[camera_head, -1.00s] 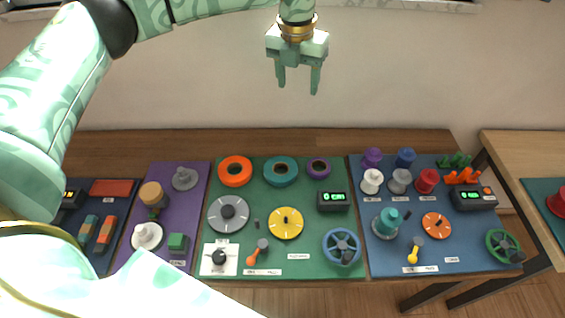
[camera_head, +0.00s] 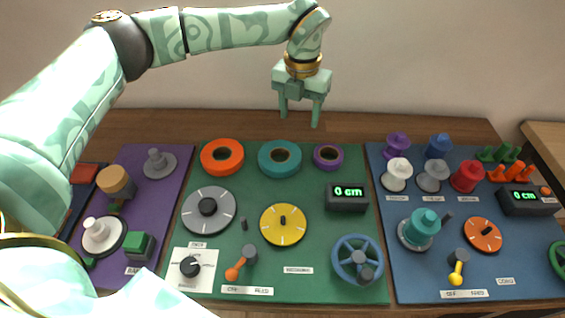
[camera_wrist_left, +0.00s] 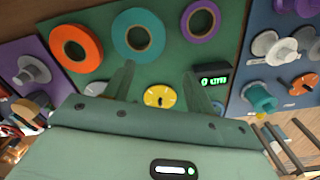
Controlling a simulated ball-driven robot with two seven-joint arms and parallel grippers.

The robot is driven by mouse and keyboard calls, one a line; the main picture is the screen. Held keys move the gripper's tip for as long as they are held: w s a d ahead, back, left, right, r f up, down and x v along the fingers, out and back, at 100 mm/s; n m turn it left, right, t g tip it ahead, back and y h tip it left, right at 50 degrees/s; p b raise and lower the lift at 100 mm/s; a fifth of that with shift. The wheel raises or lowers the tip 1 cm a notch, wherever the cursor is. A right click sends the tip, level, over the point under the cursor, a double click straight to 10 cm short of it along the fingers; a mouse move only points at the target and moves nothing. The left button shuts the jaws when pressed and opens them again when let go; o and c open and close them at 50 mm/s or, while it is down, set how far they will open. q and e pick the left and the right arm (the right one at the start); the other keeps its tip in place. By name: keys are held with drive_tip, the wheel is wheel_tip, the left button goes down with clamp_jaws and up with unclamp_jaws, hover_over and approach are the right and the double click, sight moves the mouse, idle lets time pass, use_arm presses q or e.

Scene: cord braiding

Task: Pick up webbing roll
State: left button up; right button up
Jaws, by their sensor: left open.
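Three flat rolls lie in a row along the back of the green mat (camera_head: 310,288): an orange roll (camera_head: 207,160), a teal roll (camera_head: 265,160) and a smaller purple roll (camera_head: 318,156). I cannot tell which one is the webbing roll. My left gripper (camera_head: 299,114) is open and empty, pointing down above the back of the table, apart from the rolls. The left wrist view also shows the orange roll (camera_wrist_left: 60,47), the teal roll (camera_wrist_left: 119,35) and the purple roll (camera_wrist_left: 186,21) beyond the open fingers (camera_wrist_left: 158,75). My right gripper is out of view.
The green mat also holds a grey dial (camera_head: 190,213), a yellow dial (camera_head: 283,236), a counter box (camera_head: 347,205) and a blue handwheel (camera_head: 343,270). Spools, including a white one (camera_head: 396,175), stand on the blue mat at right. A purple mat (camera_head: 163,196) lies left.

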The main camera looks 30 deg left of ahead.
use_arm(q)
drive_tip(key=b, duration=0.2)
hover_over(294, 160)
drive_tip(key=f, duration=0.9)
drive_tip(key=shift+w+d+f, duration=0.2)
drive_tip(key=shift+w+f, duration=0.1)
drive_tip(key=shift+f, duration=0.05)
drive_tip(key=f+b, duration=0.1)
drive_tip(key=f, duration=0.1)
drive_tip(key=f+b, duration=0.1)
drive_tip(key=f, duration=0.2)
drive_tip(key=shift+s+a+f, duration=0.15)
drive_tip(key=shift+a+f, duration=0.05)
drive_tip(key=shift+r, duration=0.15)
drive_tip(key=shift+c, duration=0.7)
drive_tip(key=c, duration=1)
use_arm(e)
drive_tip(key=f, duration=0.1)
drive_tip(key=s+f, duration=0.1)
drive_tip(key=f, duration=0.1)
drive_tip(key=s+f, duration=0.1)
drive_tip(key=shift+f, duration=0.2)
